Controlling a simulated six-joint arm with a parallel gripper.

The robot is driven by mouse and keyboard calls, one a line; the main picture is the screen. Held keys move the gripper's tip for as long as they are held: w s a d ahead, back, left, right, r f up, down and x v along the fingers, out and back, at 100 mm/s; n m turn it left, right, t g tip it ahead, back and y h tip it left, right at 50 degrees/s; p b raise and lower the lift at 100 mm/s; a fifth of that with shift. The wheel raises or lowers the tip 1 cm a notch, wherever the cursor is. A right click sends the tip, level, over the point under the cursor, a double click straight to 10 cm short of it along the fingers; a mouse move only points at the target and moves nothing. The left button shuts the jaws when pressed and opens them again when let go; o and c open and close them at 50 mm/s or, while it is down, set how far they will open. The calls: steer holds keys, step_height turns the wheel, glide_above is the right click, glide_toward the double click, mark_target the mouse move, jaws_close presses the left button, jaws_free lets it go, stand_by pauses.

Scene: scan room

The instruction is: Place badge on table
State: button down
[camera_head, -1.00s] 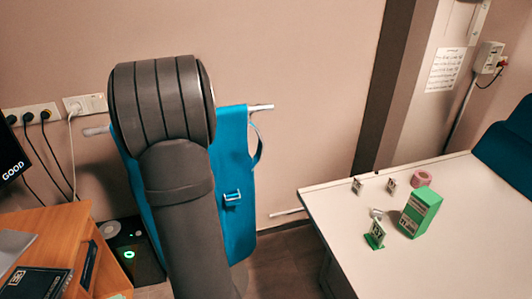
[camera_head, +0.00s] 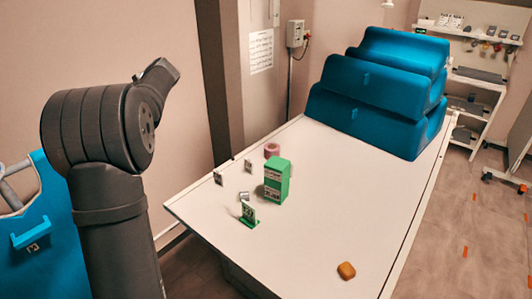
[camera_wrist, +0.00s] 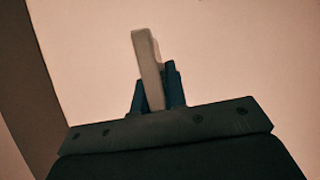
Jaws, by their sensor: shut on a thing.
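In the wrist view my gripper (camera_wrist: 158,88) is shut on a thin, pale beige flat piece (camera_wrist: 147,62), seen nearly edge-on between the dark blue fingers. It looks like the badge, but no face or print is visible. It sticks out past the fingertips, tilted slightly left, with a plain pale wall behind. The table (camera_head: 345,205) is white and long, right of my arm in the head view. My gripper does not show in the head view.
On the table's near-left part stand a green box (camera_head: 277,182), a green numbered marker (camera_head: 248,215), small markers (camera_head: 218,178) and a pink roll (camera_head: 272,150). Blue cushions (camera_head: 375,85) fill the far end. The middle-right is clear.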

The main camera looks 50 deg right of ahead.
steer(key=s+d+m+g+h, duration=0.1)
steer(key=s+d+m+h, duration=0.15)
steer(key=s+d, duration=0.9)
steer(key=s+d+m+h, duration=0.25)
steer(key=s+d, duration=0.65)
steer(key=d, duration=0.5)
steer(key=s+d+m+g+h, duration=0.1)
steer(key=s+d, duration=0.4)
steer(key=s, duration=0.5)
steer(key=s+d+m+g+h, duration=0.1)
steer(key=s+d+m+h, duration=0.1)
steer(key=s+d, duration=0.5)
steer(key=s+d+m+g+h, duration=0.1)
steer(key=s+d, duration=0.2)
steer(key=s, duration=0.9)
glide_above(307, 166)
step_height(307, 166, down, 26)
steer(key=shift+a+r, duration=0.1)
steer(key=shift+f, duration=1.95)
steer(key=shift+f, duration=0.15)
